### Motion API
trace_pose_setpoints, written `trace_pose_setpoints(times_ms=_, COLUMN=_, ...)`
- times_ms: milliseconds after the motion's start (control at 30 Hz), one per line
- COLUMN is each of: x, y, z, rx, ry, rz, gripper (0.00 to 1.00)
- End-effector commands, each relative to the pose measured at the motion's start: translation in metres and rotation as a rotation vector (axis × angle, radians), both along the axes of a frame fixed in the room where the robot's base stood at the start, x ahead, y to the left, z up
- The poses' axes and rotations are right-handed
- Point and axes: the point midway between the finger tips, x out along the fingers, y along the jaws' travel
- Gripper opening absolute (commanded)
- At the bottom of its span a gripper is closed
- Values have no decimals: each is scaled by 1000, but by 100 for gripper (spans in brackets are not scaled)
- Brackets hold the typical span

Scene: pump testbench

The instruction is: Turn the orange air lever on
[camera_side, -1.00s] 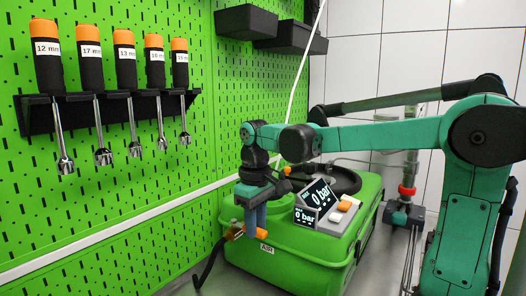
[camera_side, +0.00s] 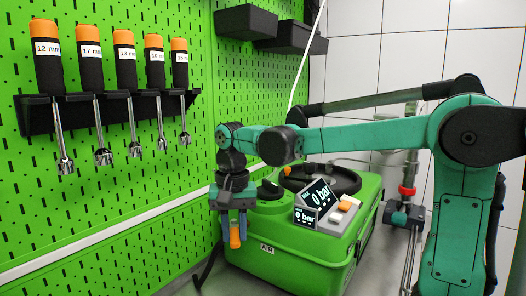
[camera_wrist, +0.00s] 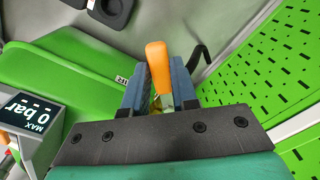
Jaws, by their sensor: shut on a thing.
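The orange air lever (camera_side: 235,237) is at the near left corner of the green pump case (camera_side: 290,262), beside the AIR label (camera_side: 267,249). In the side view the lever points down between the fingers of my gripper (camera_side: 234,226). In the wrist view the lever (camera_wrist: 158,66) stands between the two blue fingers of my gripper (camera_wrist: 160,88), which are shut on it. A brass fitting shows partly at its base; the rest is hidden by my gripper. Both displays (camera_side: 317,194) read 0 bar.
A black hose (camera_wrist: 199,58) curves away close to the lever. A green pegboard (camera_side: 110,200) with several hanging orange-topped wrenches (camera_side: 48,90) stands on the left. The case top carries an orange and a white button (camera_side: 344,206).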

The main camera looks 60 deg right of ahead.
Motion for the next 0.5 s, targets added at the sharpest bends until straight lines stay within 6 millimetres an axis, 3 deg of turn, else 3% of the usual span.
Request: trace_pose_setpoints(times_ms=500, x=23, y=13, z=-1, rx=1, ry=-2, rz=-471, gripper=0)
